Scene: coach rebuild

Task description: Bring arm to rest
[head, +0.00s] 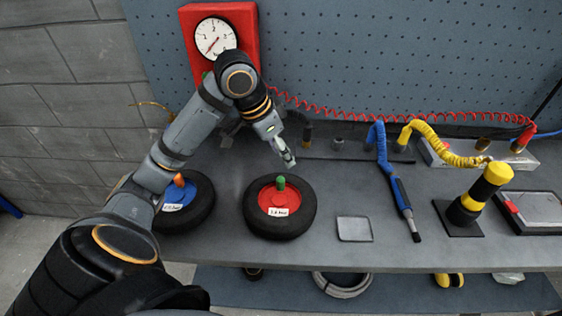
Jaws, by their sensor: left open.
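My left arm comes in from the lower left and bends down over the bench. My left gripper (289,160) is open and empty, just above and behind the wheel with the red hub (272,216). It looks apart from the green cap (281,183) on that wheel. The wheel with the blue hub (174,194) lies to the left, partly hidden behind my arm, with an orange cap (179,180) on it. My right gripper does not show.
A red gauge box (249,25) hangs on the pegboard behind my arm. The grey bench (330,262) holds a small flat plate (354,229), a blue hose tool (401,195), a yellow-black tool (481,193) on a stand and a coiled red hose (350,115). The bench's front strip is clear.

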